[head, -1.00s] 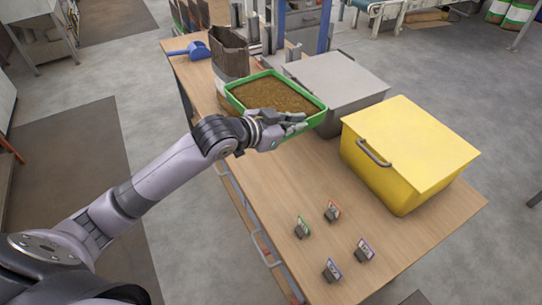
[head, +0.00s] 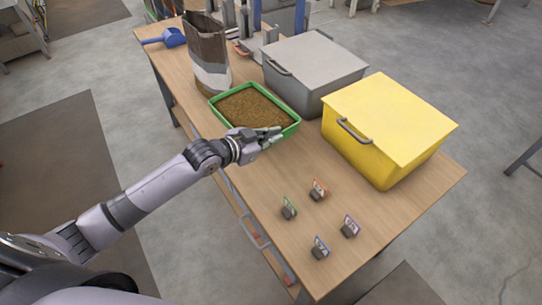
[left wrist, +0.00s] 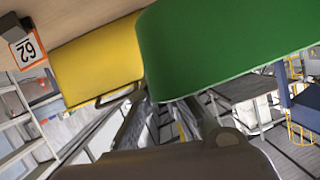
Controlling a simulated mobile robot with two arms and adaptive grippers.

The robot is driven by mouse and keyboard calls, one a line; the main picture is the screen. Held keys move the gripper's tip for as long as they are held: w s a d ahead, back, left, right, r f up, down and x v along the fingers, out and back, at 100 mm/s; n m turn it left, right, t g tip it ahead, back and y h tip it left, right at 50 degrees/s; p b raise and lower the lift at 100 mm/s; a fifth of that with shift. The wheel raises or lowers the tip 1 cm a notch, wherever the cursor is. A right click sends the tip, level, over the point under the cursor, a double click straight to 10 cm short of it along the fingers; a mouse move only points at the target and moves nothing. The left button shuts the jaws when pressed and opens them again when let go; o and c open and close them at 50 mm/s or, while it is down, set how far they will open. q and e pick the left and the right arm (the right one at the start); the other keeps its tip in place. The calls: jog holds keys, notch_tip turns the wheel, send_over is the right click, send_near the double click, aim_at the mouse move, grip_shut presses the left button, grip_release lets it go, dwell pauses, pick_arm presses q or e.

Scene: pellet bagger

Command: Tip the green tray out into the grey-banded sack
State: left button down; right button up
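The green tray (head: 222,117) is level and filled with brown pellets, low over the table in the head view. I cannot tell whether it touches the table top. My left gripper (head: 273,137) is at its near right edge and appears shut on it. In the left wrist view the tray's green wall (left wrist: 225,40) fills the upper right, partly hiding the finger contact. The grey-banded sack (head: 211,78) stands upright and open-topped just behind the tray, brown above with a grey and a white part below. My right gripper is not in view.
A grey lidded bin (head: 315,65) and a yellow lidded bin (head: 385,125) stand right of the tray; the yellow one also shows in the left wrist view (left wrist: 95,65). A blue scoop (head: 170,38) lies at the back left. Several small tag stands (head: 318,190) occupy the front.

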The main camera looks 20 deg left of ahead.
pick_arm(q)
notch_tip(320, 180, down, 8)
jog(key=shift+f, duration=0.65)
jog(key=c, duration=2.2)
grip_release()
jog(key=shift+f, duration=0.1)
jog(key=o, duration=0.4)
jog(key=shift+s+f, duration=0.15)
jog(key=shift+f, duration=0.05)
jog(key=b+v, duration=0.1)
jog(key=v, duration=1.6)
jog(key=shift+r, duration=0.15)
jog(key=shift+a, duration=0.1)
